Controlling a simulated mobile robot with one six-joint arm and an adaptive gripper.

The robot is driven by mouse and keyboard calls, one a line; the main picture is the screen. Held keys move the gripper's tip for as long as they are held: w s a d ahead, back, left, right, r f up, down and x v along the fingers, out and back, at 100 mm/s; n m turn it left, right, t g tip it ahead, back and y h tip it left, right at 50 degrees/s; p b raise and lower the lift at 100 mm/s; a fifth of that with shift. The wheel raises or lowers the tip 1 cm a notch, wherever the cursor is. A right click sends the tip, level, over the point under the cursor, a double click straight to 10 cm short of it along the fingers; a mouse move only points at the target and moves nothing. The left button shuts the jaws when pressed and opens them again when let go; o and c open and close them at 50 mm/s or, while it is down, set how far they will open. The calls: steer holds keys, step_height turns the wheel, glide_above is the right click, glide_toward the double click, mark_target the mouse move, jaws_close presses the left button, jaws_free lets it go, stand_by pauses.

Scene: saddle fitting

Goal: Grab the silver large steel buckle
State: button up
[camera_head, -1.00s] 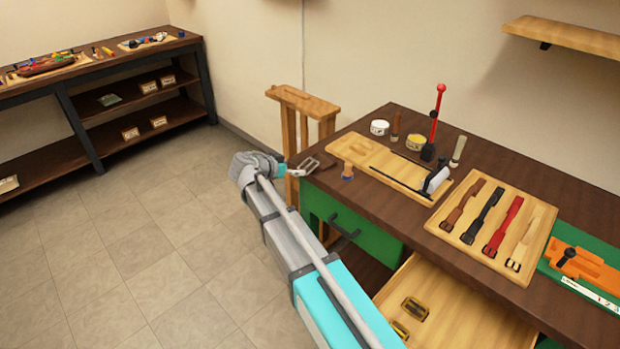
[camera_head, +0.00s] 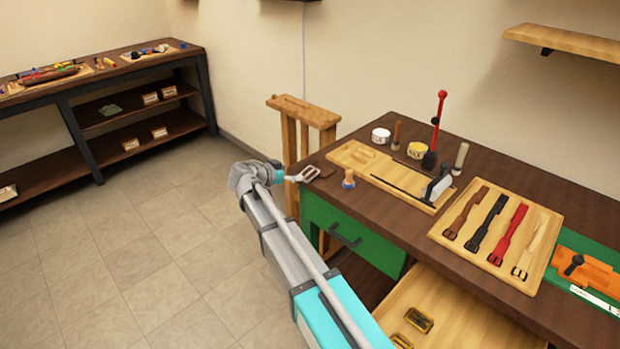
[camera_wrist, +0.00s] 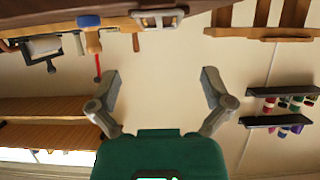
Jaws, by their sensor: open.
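The silver large steel buckle (camera_head: 307,173) is a pale metal frame at the left corner of the dark workbench (camera_head: 395,225). In the wrist view, the buckle (camera_wrist: 158,18) shows at the top centre, beside the bench edge. My gripper (camera_head: 284,174) is just left of the buckle in the head view, its fingertips close to it. The head view does not clearly show whether they touch. In the wrist view, my gripper (camera_wrist: 161,80) has its fingers spread wide with nothing between them, and the buckle appears beyond the fingertips, roughly centred.
A wooden stand (camera_head: 303,112) is behind the buckle. A wooden-handled tool (camera_head: 348,179) and a wooden board (camera_head: 365,160) are to its right. The green drawer (camera_head: 352,232) is below. Floor on the left is clear.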

mark_target(312, 170)
steer(key=shift+b+x, duration=0.8)
steer(key=shift+x, duration=1.85)
steer(key=shift+b+x, duration=0.9)
steer(key=shift+x, duration=1.15)
steer(key=shift+w+d+f, duration=0.3)
steer(key=c, duration=1)
